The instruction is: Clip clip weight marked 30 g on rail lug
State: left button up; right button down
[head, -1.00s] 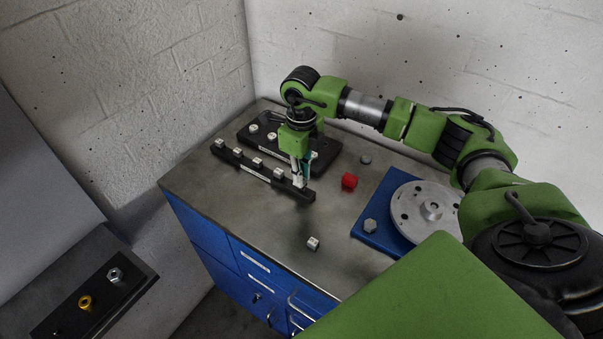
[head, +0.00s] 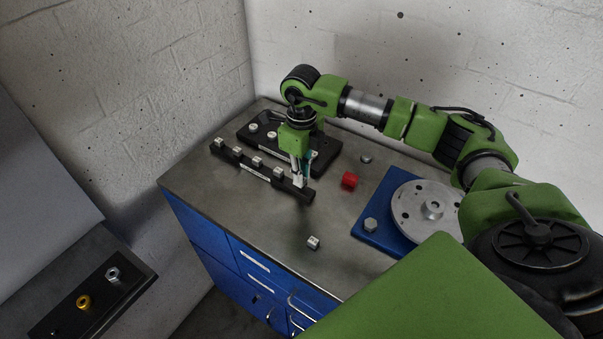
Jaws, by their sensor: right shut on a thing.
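A black rail (head: 252,166) with several light clip weights along it stands on the grey bench top. My right gripper (head: 300,181) points down at the rail's near right end. It is shut on a small light clip weight (head: 299,181), which is at the rail's end; I cannot tell whether it touches the lug there. The marking on it is too small to read. Another small light clip weight (head: 313,243) lies loose on the bench near the front edge. My left gripper is not in view.
A blue base (head: 371,238) with a grey rotor disc (head: 410,205) stands to the right. A red block (head: 349,180) and a grey piece (head: 366,159) lie between. A black tray (head: 327,160) sits behind the rail. The bench front is mostly clear.

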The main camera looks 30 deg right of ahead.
jog(key=shift+f, duration=0.25)
jog(key=shift+f+b, duration=0.3)
jog(key=shift+b, duration=0.15)
jog(key=shift+f, duration=0.15)
jog(key=c, duration=1.9)
grip_release()
jog(key=shift+c, duration=1)
jog(key=shift+r+p, duration=1.65)
jog(key=shift+r, duration=1.45)
